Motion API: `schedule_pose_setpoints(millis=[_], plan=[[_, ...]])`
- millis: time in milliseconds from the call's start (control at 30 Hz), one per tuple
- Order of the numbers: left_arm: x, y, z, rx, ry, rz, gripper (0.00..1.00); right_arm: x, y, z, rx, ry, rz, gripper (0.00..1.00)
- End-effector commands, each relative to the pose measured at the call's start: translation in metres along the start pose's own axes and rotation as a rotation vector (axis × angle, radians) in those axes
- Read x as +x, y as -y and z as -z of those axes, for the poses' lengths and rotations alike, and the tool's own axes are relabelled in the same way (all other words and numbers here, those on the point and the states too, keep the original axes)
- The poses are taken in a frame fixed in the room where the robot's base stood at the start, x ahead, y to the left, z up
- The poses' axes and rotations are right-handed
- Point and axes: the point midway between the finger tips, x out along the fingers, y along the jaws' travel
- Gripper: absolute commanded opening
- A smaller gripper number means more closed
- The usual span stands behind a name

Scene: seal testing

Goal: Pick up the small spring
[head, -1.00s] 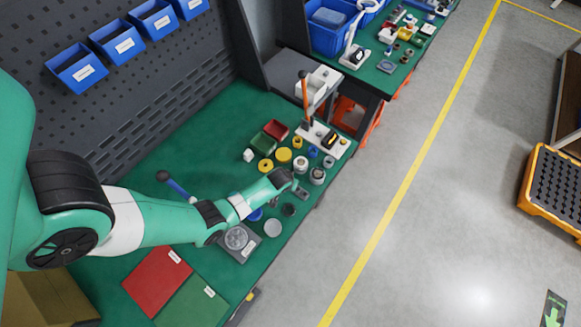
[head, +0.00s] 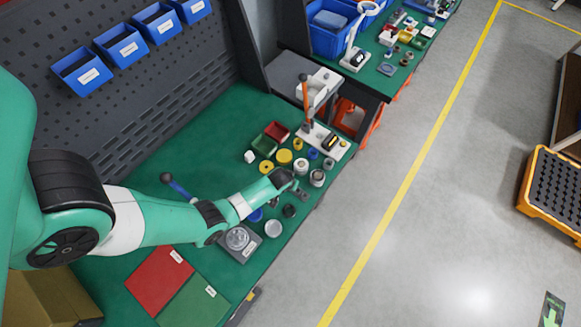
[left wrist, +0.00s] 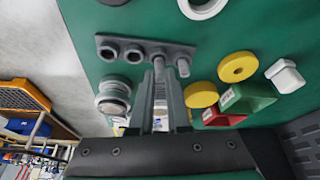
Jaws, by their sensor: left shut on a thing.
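My left gripper (left wrist: 160,98) is shut on a thin grey ribbed piece, which looks like the small spring (left wrist: 160,88). The fingers hide most of it. A grey holder block (left wrist: 135,44) lies just beyond the fingertips in the left wrist view, with two open holes at one end and upright pieces at the other. I cannot tell whether the held spring is clear of the block. In the head view my left gripper (head: 300,193) is over the right edge of the green bench, and the spring is too small to make out there. My right gripper is not in view.
A metal cylinder (left wrist: 113,97) stands close beside the fingers. A lever press (head: 315,105) stands at the back.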

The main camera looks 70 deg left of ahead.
Motion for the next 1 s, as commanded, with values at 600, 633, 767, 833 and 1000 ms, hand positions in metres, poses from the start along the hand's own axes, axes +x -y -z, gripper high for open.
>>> schedule_pose_setpoints(millis=[600, 633, 767, 833, 1000], plan=[[-0.148, -0.022, -0.061, 0.01, 0.002, -0.002, 0.0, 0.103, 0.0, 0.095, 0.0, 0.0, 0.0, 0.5], [-0.151, -0.023, -0.065, 0.008, 0.0, -0.002, 0.0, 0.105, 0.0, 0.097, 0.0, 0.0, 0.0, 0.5], [-0.16, -0.026, -0.077, 0.004, 0.001, -0.001, 0.0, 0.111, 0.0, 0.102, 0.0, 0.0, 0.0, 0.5], [-0.161, -0.026, -0.081, 0.002, 0.0, -0.001, 0.0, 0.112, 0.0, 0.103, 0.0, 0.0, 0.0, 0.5], [-0.161, -0.027, -0.083, 0.014, -0.001, -0.001, 0.0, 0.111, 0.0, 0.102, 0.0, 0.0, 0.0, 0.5]])
